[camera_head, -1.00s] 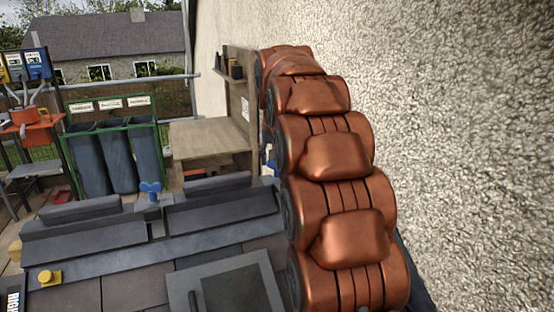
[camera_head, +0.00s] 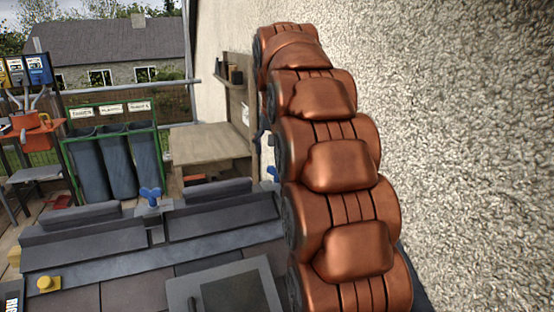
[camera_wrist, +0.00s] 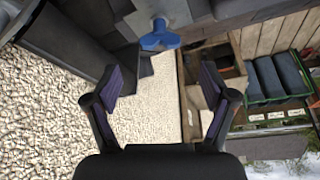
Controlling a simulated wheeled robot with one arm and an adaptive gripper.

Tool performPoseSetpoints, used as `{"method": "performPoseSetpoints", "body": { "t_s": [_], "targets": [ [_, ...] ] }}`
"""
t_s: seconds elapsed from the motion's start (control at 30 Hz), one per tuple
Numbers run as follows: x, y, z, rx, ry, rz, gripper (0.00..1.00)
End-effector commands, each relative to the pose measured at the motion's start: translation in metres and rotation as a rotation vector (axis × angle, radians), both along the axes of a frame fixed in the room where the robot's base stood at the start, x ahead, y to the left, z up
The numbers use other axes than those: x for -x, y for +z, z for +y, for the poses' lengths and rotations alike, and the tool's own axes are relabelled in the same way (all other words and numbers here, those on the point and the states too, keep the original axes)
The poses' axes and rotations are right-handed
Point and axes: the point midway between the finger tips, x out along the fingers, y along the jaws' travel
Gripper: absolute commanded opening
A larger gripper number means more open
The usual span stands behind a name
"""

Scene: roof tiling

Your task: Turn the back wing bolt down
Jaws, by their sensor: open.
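A blue wing bolt (camera_head: 150,196) stands upright between two dark ridge tiles in the head view. A second bit of blue (camera_head: 272,173) shows at the left edge of my arm, mostly hidden. In the wrist view one blue wing bolt (camera_wrist: 159,37) shows at the top middle, on a grey surface; I cannot tell which of the two it is. My gripper (camera_wrist: 160,83) is open and empty in the wrist view. The bolt lies beyond the fingertips, between their lines and apart from them. In the head view my arm hides the gripper.
A rough plastered wall (camera_head: 470,130) runs close along my arm's right side. Ridge tiles (camera_head: 225,222) flank the bolt. A yellow knob (camera_head: 45,283) sits at front left. A wooden bench (camera_head: 210,143) and a green-framed bin rack (camera_head: 115,105) stand behind.

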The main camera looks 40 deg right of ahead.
Motion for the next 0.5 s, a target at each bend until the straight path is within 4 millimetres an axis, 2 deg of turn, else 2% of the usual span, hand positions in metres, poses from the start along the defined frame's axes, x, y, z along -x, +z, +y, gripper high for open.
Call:
{"method": "performPoseSetpoints", "body": {
  "t_s": [0.03, 0.23, 0.5],
  "targets": [
    [0.002, 0.009, 0.002, 0.001, 0.000, -0.003, 0.83],
    [0.011, 0.035, 0.009, 0.001, 0.000, -0.002, 0.83],
    [0.017, 0.051, 0.013, 0.000, 0.000, 0.002, 0.83]
  ]
}}
